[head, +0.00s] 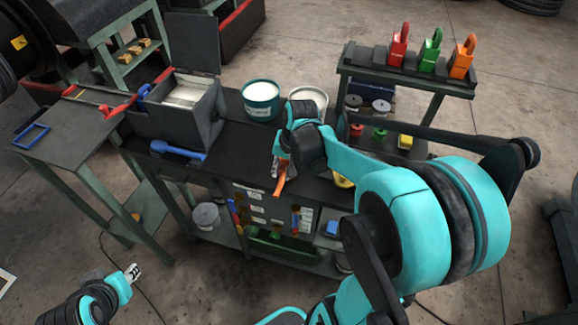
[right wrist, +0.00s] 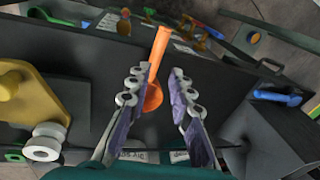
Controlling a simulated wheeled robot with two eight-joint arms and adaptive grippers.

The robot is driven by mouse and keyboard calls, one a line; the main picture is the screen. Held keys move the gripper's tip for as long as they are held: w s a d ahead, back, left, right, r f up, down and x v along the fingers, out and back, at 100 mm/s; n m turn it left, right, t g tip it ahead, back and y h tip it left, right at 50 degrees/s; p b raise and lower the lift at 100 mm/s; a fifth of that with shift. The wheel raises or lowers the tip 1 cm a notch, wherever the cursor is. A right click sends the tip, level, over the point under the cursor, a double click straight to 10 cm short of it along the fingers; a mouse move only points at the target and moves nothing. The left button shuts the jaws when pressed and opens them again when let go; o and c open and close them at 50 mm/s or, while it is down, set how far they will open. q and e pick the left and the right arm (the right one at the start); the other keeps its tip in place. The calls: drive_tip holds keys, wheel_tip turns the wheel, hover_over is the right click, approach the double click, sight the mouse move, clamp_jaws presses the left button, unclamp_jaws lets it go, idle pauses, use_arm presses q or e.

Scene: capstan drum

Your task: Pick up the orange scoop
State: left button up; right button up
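The orange scoop (head: 280,186) lies on the dark bench top, its handle pointing toward the front edge in the head view. My right gripper (head: 284,164) is over it and hides its bowl there. In the right wrist view, the orange scoop (right wrist: 158,58) shows its handle beyond the fingertips. Its bowl is beside the left finger and partly hidden by it. My right gripper (right wrist: 163,80) is open, with a gap between the scoop and the right finger. My left gripper (head: 133,272) is low at the left, away from the bench; its finger opening is too small to judge.
A blue scoop (head: 178,150) lies left on the bench, near a grey open bin (head: 200,118). A teal tub (head: 261,108) and a pale tub (head: 310,97) stand behind. A yellow item (right wrist: 35,100) is close to the right gripper.

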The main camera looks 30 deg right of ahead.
sight(283, 179)
drive_tip(key=shift+m+g, duration=0.4)
drive_tip(key=shift+m, duration=0.2)
drive_tip(key=f, duration=0.1)
drive_tip(key=w+d+f, duration=0.1)
drive_tip(key=f, duration=0.1)
drive_tip(key=shift+w+d+f, duration=0.15)
drive_tip(key=shift+d+f, duration=0.1)
drive_tip(key=shift+f, duration=0.1)
drive_tip(key=f+b, duration=0.1)
drive_tip(key=f, duration=0.1)
drive_tip(key=w+f+b, duration=0.1)
drive_tip(key=f, duration=0.2)
drive_tip(key=shift+w+a+f, duration=0.1)
drive_tip(key=shift+w, duration=0.1)
drive_tip(key=shift+c, duration=0.5)
clamp_jaws()
